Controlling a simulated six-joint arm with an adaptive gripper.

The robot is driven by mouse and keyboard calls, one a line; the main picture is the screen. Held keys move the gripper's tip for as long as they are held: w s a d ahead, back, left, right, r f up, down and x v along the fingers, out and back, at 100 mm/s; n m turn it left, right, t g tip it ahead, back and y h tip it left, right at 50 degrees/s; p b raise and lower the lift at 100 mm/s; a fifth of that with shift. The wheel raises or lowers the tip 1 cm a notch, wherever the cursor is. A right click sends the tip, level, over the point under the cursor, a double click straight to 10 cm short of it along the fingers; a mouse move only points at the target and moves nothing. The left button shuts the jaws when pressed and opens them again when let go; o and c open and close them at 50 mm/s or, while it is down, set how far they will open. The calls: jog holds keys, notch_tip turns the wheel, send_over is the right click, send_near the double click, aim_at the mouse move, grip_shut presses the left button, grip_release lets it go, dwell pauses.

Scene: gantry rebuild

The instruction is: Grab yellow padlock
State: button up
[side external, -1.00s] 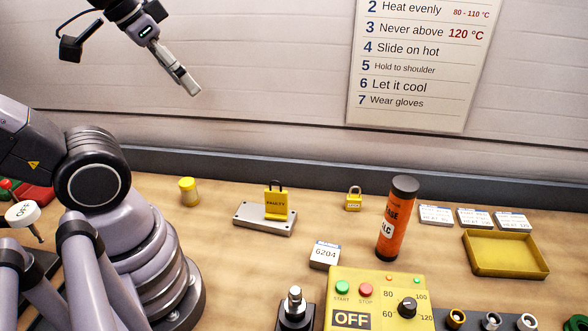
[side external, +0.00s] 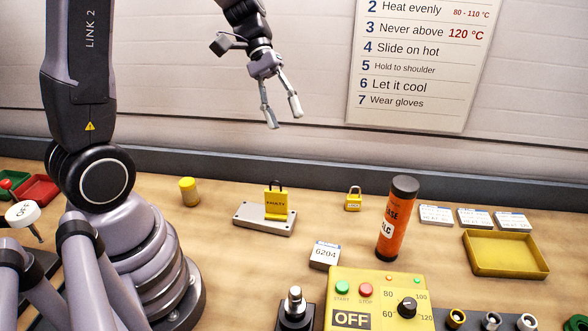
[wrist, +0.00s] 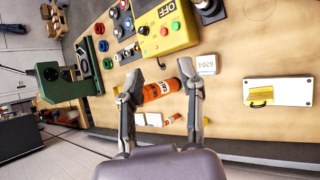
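The small yellow padlock (side external: 353,200) stands upright on the wooden bench, with its shackle on top, left of the orange tube. I cannot make it out in the wrist view. A yellow tag marked FAULTY (side external: 276,204), with a dark loop on top, stands on a grey plate (side external: 252,222) left of the padlock; the plate also shows in the wrist view (wrist: 291,92). My gripper (side external: 282,112) is open and empty, high above the bench, up and left of the padlock. Its spread fingers also show in the wrist view (wrist: 162,85).
The orange tube (side external: 398,218) stands close right of the padlock. A 6204 box (side external: 324,254) and yellow control box (side external: 375,303) stand in front. A yellow-capped jar (side external: 189,191) stands left.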

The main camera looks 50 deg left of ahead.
jog(key=w+a+f+n+t+h, duration=0.35)
jog(key=w+f+n, duration=0.3)
jog(key=f, duration=0.35)
jog(key=w+a+f+n+t+h, duration=0.3)
jog(key=w+a+f+n+t, duration=0.3)
jog(key=f, duration=0.3)
jog(key=n+t+y, duration=0.2)
jog(key=n+t, duration=0.2)
jog(key=n, duration=0.1)
send_near(356, 187)
jog(key=v, duration=0.3)
jog(key=shift+a+r, duration=0.3)
jog(key=shift+a, duration=0.1)
jog(key=shift+w+d+f, duration=0.15)
jog(key=shift+w+d, duration=0.1)
jog(key=shift+w, duration=0.1)
jog(key=x, duration=0.7)
jog(key=shift+w+d, duration=0.2)
jog(key=shift+d, duration=0.05)
jog(key=x, duration=0.5)
jog(key=shift+d+f, duration=0.2)
jog(key=shift+f, duration=0.05)
grip_shut()
